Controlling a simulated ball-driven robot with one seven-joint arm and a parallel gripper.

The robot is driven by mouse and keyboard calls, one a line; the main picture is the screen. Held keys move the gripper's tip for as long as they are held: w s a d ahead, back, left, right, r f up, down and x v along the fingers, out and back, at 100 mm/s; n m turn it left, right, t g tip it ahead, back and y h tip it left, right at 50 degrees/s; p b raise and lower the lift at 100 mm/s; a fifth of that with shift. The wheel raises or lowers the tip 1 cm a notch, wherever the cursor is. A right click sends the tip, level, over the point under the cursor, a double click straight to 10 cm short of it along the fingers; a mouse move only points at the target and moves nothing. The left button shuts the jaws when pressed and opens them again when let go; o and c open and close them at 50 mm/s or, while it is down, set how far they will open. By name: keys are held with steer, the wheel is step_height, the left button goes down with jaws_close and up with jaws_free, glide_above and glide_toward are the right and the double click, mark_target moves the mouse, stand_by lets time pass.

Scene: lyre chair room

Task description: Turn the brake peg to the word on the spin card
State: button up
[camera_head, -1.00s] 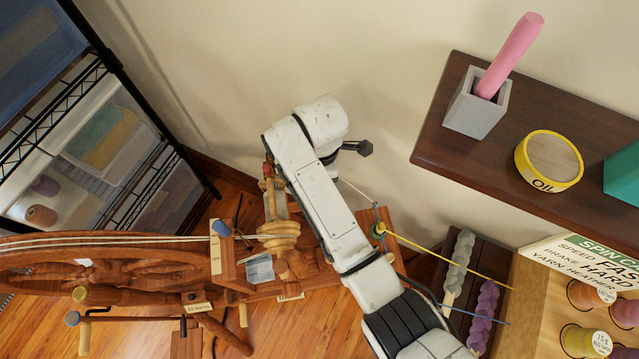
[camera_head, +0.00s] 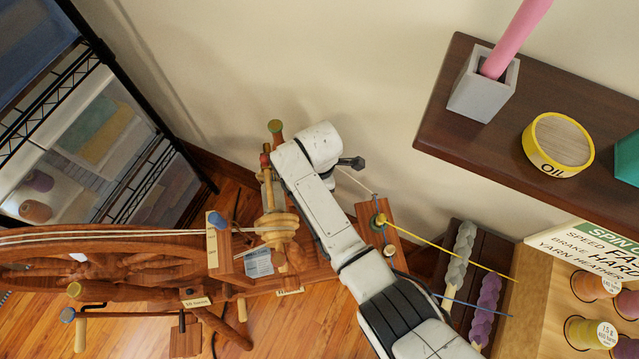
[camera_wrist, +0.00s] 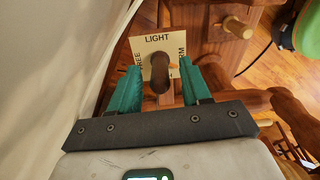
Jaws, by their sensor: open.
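The brake peg (camera_wrist: 160,76) is a brown rounded knob in the wrist view, standing over a pale dial plate (camera_wrist: 149,45). The plate reads LIGHT at the top, FREE on the left and a partly covered word ending in M on the right. A small orange mark shows just right of the peg's head. My gripper (camera_wrist: 161,80) has teal fingers, open on either side of the peg, with gaps visible. The plate's lower part is hidden. The spin card (camera_head: 590,245) is at the right in the head view; its brake line appears to read HARD. My arm hides the gripper there.
The wooden spinning wheel (camera_head: 110,268) fills the lower left. A dark shelf (camera_head: 450,140) holds a grey pot (camera_head: 483,88) and a yellow-rimmed oil tin (camera_head: 558,146). A yellow strand (camera_head: 440,249) stretches right from the wheel. A cream wall lies close beside my gripper.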

jaws_close()
stand_by(0.3)
steer(key=shift+m, duration=0.3)
steer(key=m+p, duration=0.1)
steer(key=m, duration=0.4)
steer(key=shift+r+p, duration=0.1)
steer(key=shift+p, duration=0.3)
steer(key=m, duration=0.5)
steer(key=shift+m+p, duration=0.3)
steer(key=shift+p, duration=0.1)
jaws_free()
